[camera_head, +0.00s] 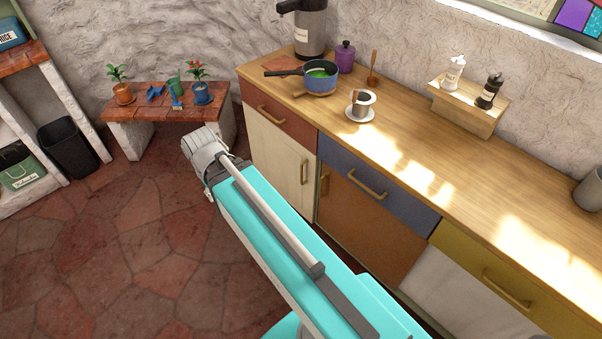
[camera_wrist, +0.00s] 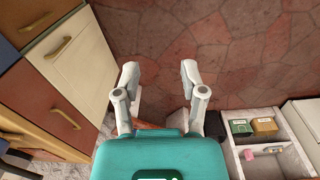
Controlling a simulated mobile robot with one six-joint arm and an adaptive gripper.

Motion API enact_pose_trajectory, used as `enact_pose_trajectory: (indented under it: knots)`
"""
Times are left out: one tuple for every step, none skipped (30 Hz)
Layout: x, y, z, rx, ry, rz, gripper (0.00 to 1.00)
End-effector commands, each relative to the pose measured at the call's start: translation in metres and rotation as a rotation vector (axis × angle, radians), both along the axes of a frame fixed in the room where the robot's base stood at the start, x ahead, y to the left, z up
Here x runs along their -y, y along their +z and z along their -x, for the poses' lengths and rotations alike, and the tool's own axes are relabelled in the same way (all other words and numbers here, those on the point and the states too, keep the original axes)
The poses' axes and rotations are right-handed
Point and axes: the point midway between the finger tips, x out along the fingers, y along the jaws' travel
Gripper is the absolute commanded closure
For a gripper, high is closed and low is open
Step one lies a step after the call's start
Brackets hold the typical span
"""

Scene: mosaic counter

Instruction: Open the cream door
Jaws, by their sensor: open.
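The cream door (camera_head: 272,150) is the leftmost lower door of the counter in the head view, below a red-brown drawer (camera_head: 280,109). It looks shut. Its upright tan handle (camera_head: 304,171) sits near its right edge. In the wrist view the cream door (camera_wrist: 85,72) appears at the left, with its handle (camera_wrist: 58,48) near the panel's left edge. My gripper (camera_wrist: 160,74) is open and empty, with floor showing between its fingers. It is apart from the door. In the head view my gripper (camera_head: 204,155) is in front and left of the door; its fingertips are unclear.
An orange-brown door (camera_head: 362,224) with its own handle adjoins on the right. A low bench (camera_head: 150,113) with potted plants stands beyond my gripper. A shelf (camera_head: 40,58) and black bin (camera_head: 68,146) are at left. Stone floor (camera_head: 130,260) is clear in front.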

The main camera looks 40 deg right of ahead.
Motion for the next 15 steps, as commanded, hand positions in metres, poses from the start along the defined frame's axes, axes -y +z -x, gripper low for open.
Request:
enact_pose_trajectory:
  knots:
    - [0.003,-0.01,-0.003,0.001,-0.013,0.012,0.46]
    - [0.005,-0.014,-0.004,0.001,-0.023,0.02,0.46]
    - [0.008,-0.019,-0.006,0.002,-0.04,0.033,0.46]
    - [0.011,-0.024,-0.008,0.003,-0.054,0.045,0.46]
    - [0.014,-0.029,-0.01,0.004,-0.067,0.056,0.46]
    - [0.018,-0.036,-0.012,0.006,-0.086,0.074,0.46]
    - [0.021,-0.041,-0.014,0.008,-0.101,0.087,0.46]
    - [0.024,-0.047,-0.016,0.01,-0.117,0.102,0.46]
    - [0.029,-0.054,-0.019,0.013,-0.139,0.122,0.46]
    - [0.033,-0.06,-0.022,0.015,-0.156,0.138,0.46]
    - [0.036,-0.065,-0.024,0.018,-0.173,0.153,0.46]
    - [0.042,-0.073,-0.027,0.022,-0.197,0.177,0.46]
    - [0.045,-0.078,-0.029,0.026,-0.213,0.192,0.46]
    - [0.049,-0.083,-0.031,0.03,-0.232,0.209,0.46]
    - [0.055,-0.09,-0.034,0.035,-0.255,0.23,0.46]
